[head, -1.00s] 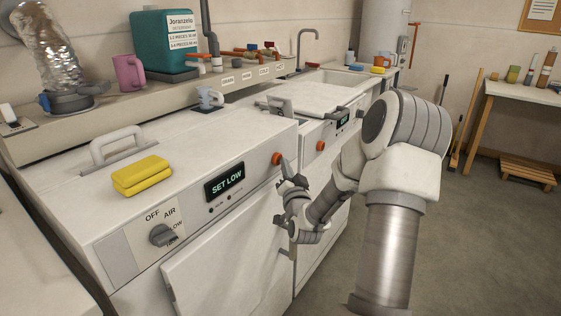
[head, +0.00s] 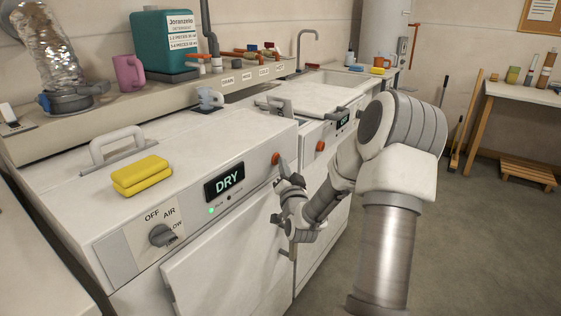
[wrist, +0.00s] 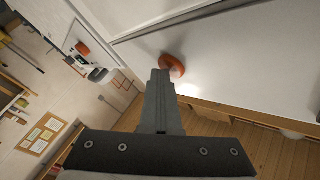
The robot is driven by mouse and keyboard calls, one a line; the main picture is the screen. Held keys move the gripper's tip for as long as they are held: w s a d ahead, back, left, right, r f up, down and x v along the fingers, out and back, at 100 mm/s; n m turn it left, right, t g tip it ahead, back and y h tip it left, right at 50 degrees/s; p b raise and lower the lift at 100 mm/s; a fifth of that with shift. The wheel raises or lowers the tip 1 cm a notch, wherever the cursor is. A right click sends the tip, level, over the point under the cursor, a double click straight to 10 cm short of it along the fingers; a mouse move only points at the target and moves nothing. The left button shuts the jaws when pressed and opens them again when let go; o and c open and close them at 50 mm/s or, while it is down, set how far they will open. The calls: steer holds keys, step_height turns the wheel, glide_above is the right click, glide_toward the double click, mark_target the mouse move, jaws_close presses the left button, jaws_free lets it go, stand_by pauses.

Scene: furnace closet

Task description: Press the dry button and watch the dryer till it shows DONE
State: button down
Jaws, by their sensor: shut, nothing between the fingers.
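The dryer (head: 215,250) is the white machine at the left, and its dark display (head: 224,182) reads DRY in green letters. A small green light (head: 211,210) is lit below the display. The round orange-red button (head: 276,158) sits right of the display; it also shows in the wrist view (wrist: 172,66), just beyond my fingertips. My gripper (head: 283,166) is shut and empty, its tips right at the button. I cannot tell whether they touch it. The grey dial (head: 163,235) is at the panel's left, among the labels OFF, AIR and LOW.
A yellow sponge (head: 141,175) and a white handle (head: 117,145) are on the dryer's top. A second white machine with an orange button (head: 320,146) stands just beyond. A ledge with a mug (head: 129,72) and a teal jug (head: 165,42) runs behind. Open floor (head: 470,235) lies to the right.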

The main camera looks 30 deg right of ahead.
steer(key=shift+s+d, duration=0.2)
steer(key=shift+s, duration=0.4)
steer(key=shift+s+d, duration=0.2)
steer(key=shift+s, duration=0.35)
steer(key=shift+s+d, duration=0.1)
steer(key=s, duration=0.1)
steer(key=s+d, duration=0.1)
steer(key=s, duration=0.1)
steer(key=s+b, duration=0.1)
steer(key=shift+s+d, duration=0.2)
steer(key=shift+d, duration=0.2)
